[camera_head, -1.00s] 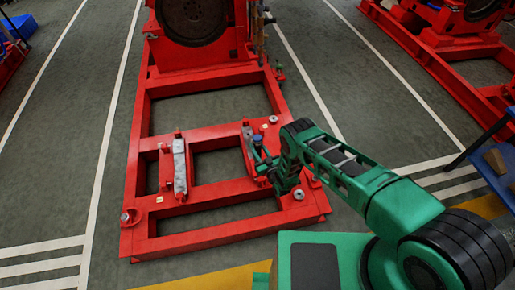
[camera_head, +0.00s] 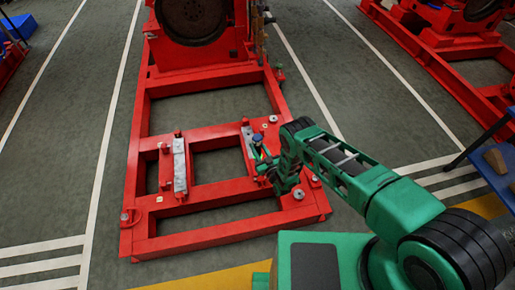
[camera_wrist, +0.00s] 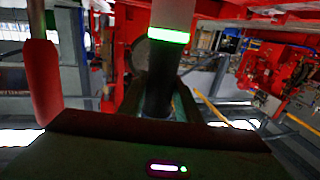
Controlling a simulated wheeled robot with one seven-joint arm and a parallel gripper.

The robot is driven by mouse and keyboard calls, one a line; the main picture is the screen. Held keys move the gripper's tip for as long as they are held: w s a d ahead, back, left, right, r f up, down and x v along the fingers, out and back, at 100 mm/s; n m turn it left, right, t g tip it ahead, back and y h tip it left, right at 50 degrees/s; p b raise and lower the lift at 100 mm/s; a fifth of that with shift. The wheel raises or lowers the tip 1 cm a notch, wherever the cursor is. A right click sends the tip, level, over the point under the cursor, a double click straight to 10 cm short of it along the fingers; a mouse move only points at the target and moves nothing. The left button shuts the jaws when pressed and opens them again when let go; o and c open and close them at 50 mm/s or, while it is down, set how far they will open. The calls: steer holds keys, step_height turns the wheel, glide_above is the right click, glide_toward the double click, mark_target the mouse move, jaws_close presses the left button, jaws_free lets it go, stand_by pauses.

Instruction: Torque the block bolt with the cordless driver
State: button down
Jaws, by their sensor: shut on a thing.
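My gripper (camera_head: 268,172) is at the right-hand block on the red frame and is shut on the cordless driver (camera_head: 258,153). In the wrist view the driver (camera_wrist: 162,85) stands upright in the grip as a dark body with a grey upper part and a lit green band. The right-hand block (camera_head: 247,132) is red with a grey top and is partly hidden by the driver and my gripper. The block bolt under the driver cannot be made out, so I cannot tell whether the driver's tip touches it.
The red base frame (camera_head: 200,238) has open gaps in it. A second block (camera_head: 180,166) with a grey top stands on its left side. A large round flywheel (camera_head: 192,18) is at the back. A blue table (camera_head: 495,175) is at the right edge. Grey floor lies left of the frame.

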mark_target(260, 144)
steer(key=shift+r, duration=2.6)
